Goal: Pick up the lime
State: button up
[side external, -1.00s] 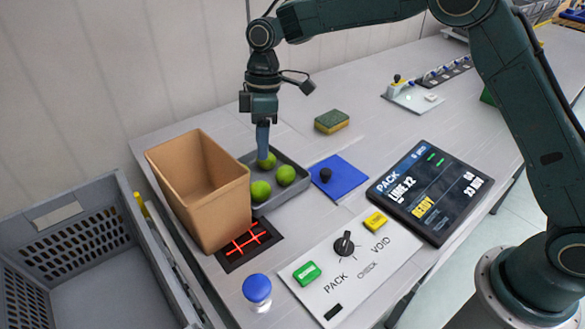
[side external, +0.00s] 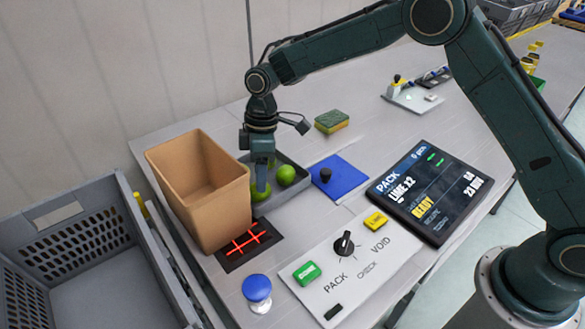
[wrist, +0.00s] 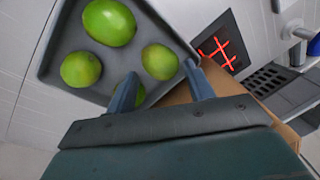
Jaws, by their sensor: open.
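Several green limes lie in a shallow grey tray (side external: 287,197). In the side view, one lime (side external: 286,175) sits right of my gripper (side external: 262,189), and another lime (side external: 255,192) is partly hidden behind its fingers. My gripper points down, low over the tray. In the wrist view, the gripper (wrist: 160,84) is open, with one lime (wrist: 160,61) just beyond the gap between its fingertips. Another lime (wrist: 139,95) is mostly hidden behind the left finger. Two more limes (wrist: 109,22) (wrist: 81,69) lie farther left. I cannot tell whether a finger touches a lime.
A tall open cardboard box (side external: 205,205) stands close left of the tray. A grey crate (side external: 90,235) is at left.

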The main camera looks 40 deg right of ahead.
aim_at(256, 197)
jog(key=shift+s+a+f, duration=0.1)
jog(key=shift+a+f, duration=0.05)
jog(key=shift+f, duration=0.7)
jog(key=shift+a+f, duration=0.15)
jog(key=shift+f, duration=0.65)
jog(key=c, duration=0.6)
